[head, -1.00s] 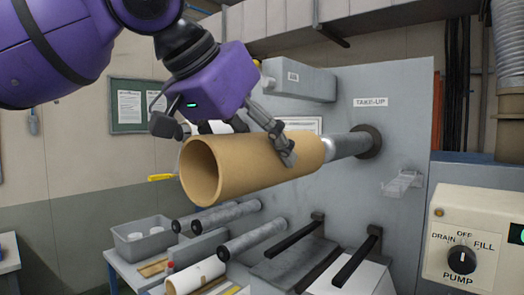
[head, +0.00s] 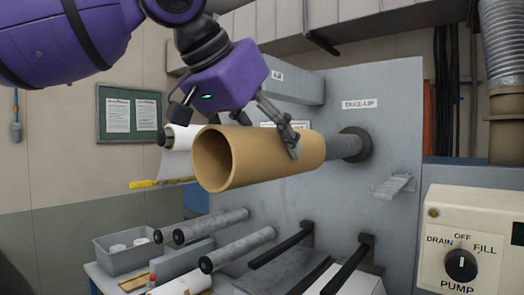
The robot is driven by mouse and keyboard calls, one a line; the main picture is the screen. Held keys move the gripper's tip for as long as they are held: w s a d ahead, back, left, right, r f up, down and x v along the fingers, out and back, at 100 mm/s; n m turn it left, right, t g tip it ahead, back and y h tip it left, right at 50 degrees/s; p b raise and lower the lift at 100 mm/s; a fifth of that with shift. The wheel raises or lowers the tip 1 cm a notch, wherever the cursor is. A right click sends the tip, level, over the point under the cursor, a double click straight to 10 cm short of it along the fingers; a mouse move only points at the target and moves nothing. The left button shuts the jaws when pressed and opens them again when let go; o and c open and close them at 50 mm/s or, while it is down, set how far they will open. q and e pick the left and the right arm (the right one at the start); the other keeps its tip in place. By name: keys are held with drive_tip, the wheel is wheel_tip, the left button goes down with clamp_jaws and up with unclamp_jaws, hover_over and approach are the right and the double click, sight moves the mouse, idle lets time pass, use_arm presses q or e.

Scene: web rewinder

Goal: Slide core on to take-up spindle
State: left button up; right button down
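The tan cardboard core (head: 255,158) is a wide hollow tube, held roughly level with its open near end facing me. The grey take-up spindle (head: 340,147) sticks out from the panel under the TAKE-UP label. The core's far end is around the spindle, and a short length of spindle shows between the core and the dark flange (head: 357,145). The spindle's tip is hidden inside the core. My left gripper (head: 288,143) comes down from above and is shut on the core near its far end. One finger lies across the near side; the other is hidden. My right gripper is out of view.
A clear bracket (head: 394,186) sticks out right of the spindle. Black support bars (head: 345,268) and grey rollers (head: 238,248) lie below. A white roll (head: 180,150) stands behind the core's near end. A pump control box (head: 470,240) is at lower right.

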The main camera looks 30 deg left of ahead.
use_arm(q)
drive_tip(key=shift+w+f, duration=0.1)
drive_tip(key=shift+w, duration=0.95)
drive_tip(key=shift+w+d+b, duration=0.15)
drive_tip(key=shift+w+b, duration=0.4)
drive_tip(key=shift+w, duration=0.3)
drive_tip(key=shift+w+d+b, duration=0.1)
drive_tip(key=shift+w+b, duration=0.2)
drive_tip(key=shift+w, duration=1.1)
drive_tip(key=shift+w+d+b, duration=0.15)
drive_tip(key=shift+w+b, duration=0.05)
drive_tip(key=shift+w, duration=1.25)
drive_tip(key=shift+w+d+b, duration=0.1)
drive_tip(key=shift+w+b, duration=0.1)
drive_tip(key=shift+w, duration=1.2)
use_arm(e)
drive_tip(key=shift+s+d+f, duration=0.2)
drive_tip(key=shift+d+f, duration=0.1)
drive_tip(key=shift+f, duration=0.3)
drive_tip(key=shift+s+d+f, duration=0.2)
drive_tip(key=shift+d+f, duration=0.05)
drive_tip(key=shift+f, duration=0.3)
use_arm(q)
drive_tip(key=shift+f, duration=0.15)
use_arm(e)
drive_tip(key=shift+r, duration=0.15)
use_arm(q)
drive_tip(key=o, duration=1.4)
